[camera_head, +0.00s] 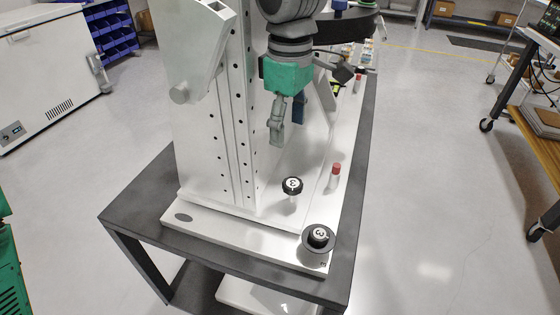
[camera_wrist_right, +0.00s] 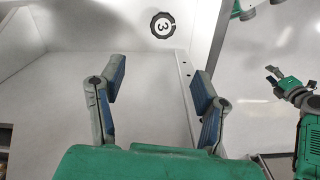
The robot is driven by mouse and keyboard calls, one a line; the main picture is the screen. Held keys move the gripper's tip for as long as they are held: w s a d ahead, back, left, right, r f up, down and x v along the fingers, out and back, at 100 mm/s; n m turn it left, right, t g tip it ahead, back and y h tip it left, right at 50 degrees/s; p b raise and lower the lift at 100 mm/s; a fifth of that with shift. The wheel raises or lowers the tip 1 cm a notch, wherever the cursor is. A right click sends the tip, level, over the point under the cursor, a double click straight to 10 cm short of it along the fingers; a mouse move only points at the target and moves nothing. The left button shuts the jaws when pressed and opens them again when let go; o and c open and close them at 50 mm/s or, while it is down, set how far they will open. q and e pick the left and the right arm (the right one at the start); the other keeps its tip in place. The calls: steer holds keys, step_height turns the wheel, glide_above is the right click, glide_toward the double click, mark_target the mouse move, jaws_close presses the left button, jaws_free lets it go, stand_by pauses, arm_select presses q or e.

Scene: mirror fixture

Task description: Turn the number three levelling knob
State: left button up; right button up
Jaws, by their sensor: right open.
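Two black knobs with a white 3 on top show in the head view. One knob (camera_head: 292,186) stands on a pale post on the white fixture base (camera_head: 240,235). The other knob (camera_head: 319,236) sits on a dark disc at the base's near right corner. One number three knob (camera_wrist_right: 163,25) shows in the right wrist view, beyond the fingertips; I cannot tell which. My right gripper (camera_head: 287,120) is open and empty, pointing down above and behind the knobs, apart from them. Its spread fingers (camera_wrist_right: 158,70) also show in the wrist view. A small gripper at that view's right seems my left.
A tall white upright plate (camera_head: 208,110) stands left of my right gripper. A red-capped post (camera_head: 336,175) stands right of the nearer post knob. The fixture rests on a dark grey table (camera_head: 130,212). Open floor lies to the right, with a wheeled bench beyond.

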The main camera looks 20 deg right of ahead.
steer(key=b, duration=0.1)
glide_above(292, 182)
steer(key=f, duration=0.7)
steer(key=shift+d, duration=0.25)
steer(key=f, duration=0.5)
steer(key=shift+s+a+f+b, duration=0.1)
steer(key=shift+a+f+b, duration=0.05)
steer(key=shift+a+b, duration=0.25)
steer(key=shift+a+f, duration=0.2)
steer(key=shift+f, duration=0.25)
steer(key=shift+d, duration=0.5)
steer(key=c, duration=1.1)
arm_select(q)
steer(key=shift+s+d+f, duration=0.3)
steer(key=shift+s+f, duration=0.2)
steer(key=shift+f, duration=0.1)
arm_select(e)
steer(key=shift+c, duration=0.3)
